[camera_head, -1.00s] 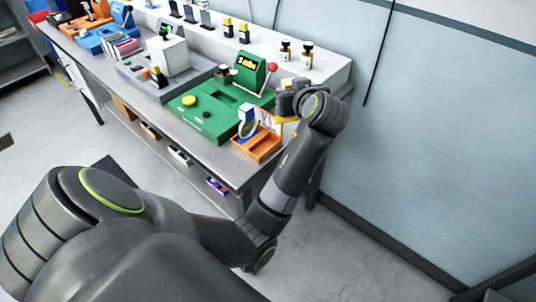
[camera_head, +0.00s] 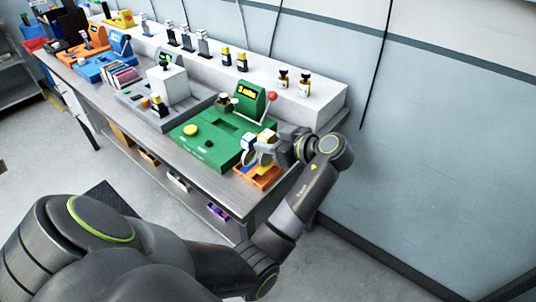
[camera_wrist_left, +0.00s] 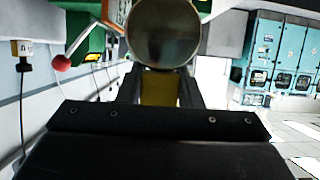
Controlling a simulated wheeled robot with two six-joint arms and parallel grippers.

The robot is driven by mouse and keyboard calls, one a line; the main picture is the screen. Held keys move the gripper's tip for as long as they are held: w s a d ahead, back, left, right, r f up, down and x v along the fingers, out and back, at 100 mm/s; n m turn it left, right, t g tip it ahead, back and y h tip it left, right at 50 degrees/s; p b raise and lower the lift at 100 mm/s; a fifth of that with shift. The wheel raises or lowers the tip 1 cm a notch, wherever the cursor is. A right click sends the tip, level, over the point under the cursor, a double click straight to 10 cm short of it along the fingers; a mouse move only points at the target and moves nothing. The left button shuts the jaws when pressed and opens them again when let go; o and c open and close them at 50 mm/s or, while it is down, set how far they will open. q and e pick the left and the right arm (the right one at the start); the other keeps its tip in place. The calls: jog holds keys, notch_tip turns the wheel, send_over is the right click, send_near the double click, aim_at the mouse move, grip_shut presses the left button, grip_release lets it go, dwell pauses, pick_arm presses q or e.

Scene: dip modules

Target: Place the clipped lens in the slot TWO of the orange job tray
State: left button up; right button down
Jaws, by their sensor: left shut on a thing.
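My left gripper (camera_head: 279,150) is at the orange job tray (camera_head: 262,182), over its right part. It is shut on the clipped lens (camera_head: 266,157). In the left wrist view the lens is a large round disc (camera_wrist_left: 163,32), and its yellow clip (camera_wrist_left: 159,88) sits between the dark fingers.
The green station (camera_head: 207,139) with its display (camera_head: 250,98) and red-knobbed lever (camera_head: 272,97) is directly behind and left of the tray. Small bottles (camera_head: 304,85) stand on the white ledge behind. The bench's front edge (camera_head: 190,180) is near the tray.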

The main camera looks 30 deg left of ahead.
aim_at(268, 165)
pick_arm(q)
notch_tip(268, 165, down, 3)
jog(key=shift+a+f+p, duration=0.1)
jog(key=shift+f+p, duration=0.05)
jog(key=shift+p, duration=0.15)
jog(key=shift+f, duration=0.5)
jog(key=o, duration=0.7)
jog(key=shift+o, duration=1.4)
jog(key=shift+r, duration=0.1)
